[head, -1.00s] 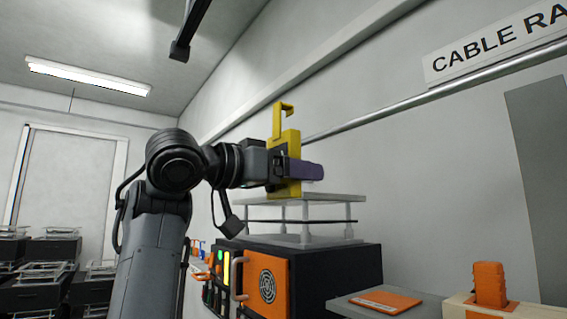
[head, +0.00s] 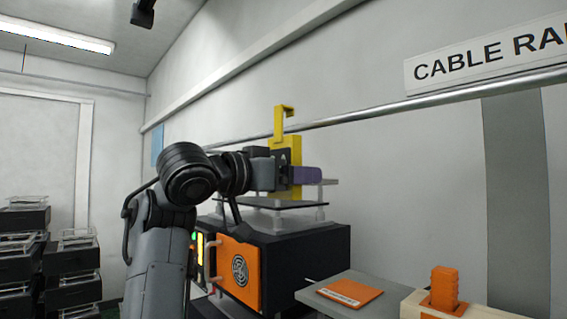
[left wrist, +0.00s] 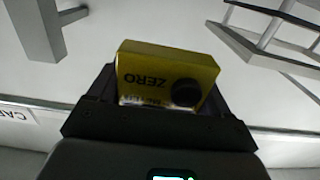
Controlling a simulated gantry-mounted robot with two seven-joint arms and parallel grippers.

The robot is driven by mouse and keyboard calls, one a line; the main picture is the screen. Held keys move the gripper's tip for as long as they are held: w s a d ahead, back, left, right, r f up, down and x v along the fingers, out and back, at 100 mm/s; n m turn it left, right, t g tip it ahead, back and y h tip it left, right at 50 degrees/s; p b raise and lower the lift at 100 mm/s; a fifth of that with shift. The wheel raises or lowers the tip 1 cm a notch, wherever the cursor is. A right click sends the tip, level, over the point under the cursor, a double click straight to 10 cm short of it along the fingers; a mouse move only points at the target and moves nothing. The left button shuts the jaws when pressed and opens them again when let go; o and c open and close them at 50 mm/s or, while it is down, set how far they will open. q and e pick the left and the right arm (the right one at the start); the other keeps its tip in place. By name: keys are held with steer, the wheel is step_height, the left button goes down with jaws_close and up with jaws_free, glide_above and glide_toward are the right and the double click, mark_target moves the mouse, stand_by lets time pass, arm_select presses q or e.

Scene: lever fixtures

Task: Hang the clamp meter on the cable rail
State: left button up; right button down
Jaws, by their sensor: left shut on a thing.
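The yellow clamp meter (head: 296,150) is upright in the head view, with a squared yellow hook (head: 279,119) on top and a purple part (head: 305,175) on its right side. My left gripper (head: 283,168) is shut on it and holds it in the air. In the left wrist view the meter (left wrist: 145,70) shows a face marked ZERO, upside down, and a black knob. The cable rail (head: 380,112) is a metal bar along the wall. In the picture it passes behind the hook; I cannot tell the gap in depth. My right gripper is out of view.
A grey shelf with an orange panel (head: 350,291) and an orange block (head: 445,288) are at lower right. A CABLE RAIL sign (head: 490,58) hangs above the rail.

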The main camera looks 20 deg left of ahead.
arm_select(q)
steer(key=shift+w+d+f+p, duration=0.2)
steer(key=shift+w+d+p, duration=0.1)
steer(key=shift+w+p, duration=0.3)
steer(key=shift+w+d+f+p, duration=0.25)
steer(key=shift+w+d+p, duration=0.15)
steer(key=shift+w, duration=0.35)
steer(key=shift+w+d+f+p, duration=0.25)
steer(key=shift+w+p, duration=0.25)
steer(key=shift+w, duration=0.2)
steer(key=o, duration=1.2)
steer(key=shift+s, duration=0.1)
